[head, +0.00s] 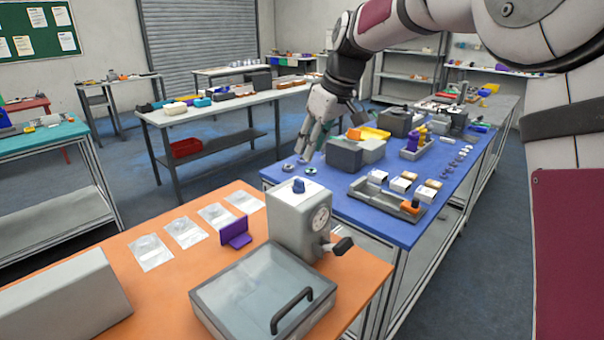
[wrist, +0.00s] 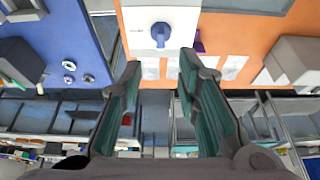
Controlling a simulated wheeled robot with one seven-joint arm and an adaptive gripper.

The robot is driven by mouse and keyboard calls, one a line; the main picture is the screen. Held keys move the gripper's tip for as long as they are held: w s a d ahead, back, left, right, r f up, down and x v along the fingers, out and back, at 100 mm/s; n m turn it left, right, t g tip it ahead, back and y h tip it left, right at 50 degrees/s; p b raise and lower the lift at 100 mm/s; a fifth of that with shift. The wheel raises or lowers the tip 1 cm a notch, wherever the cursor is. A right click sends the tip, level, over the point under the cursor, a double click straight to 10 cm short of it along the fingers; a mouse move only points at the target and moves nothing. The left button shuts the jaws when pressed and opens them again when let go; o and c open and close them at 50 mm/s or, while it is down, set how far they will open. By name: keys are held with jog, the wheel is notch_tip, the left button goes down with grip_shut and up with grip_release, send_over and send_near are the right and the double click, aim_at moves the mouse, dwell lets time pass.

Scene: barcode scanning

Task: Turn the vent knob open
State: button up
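The blue vent knob (head: 298,185) sits on top of a grey box-shaped unit (head: 290,220) on the orange table. A gauge-like dial and a black handle are on the unit's right side. The wrist view shows the knob (wrist: 160,35) on a pale top face, beyond my fingertips and roughly in line with the gap between them.
A clear-lidded grey tray (head: 262,290) with a black handle stands in front of the unit. A purple stand (head: 236,233) and several clear bags lie to its left. The blue table (head: 345,205) holds boxes and trays. A grey block (head: 65,298) is at left.

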aim_at(299, 179)
jog(key=p+x, duration=0.1)
jog(key=x, duration=0.9)
jog(key=shift+a+f, duration=0.1)
jog(key=shift+f, duration=0.05)
grip_shut()
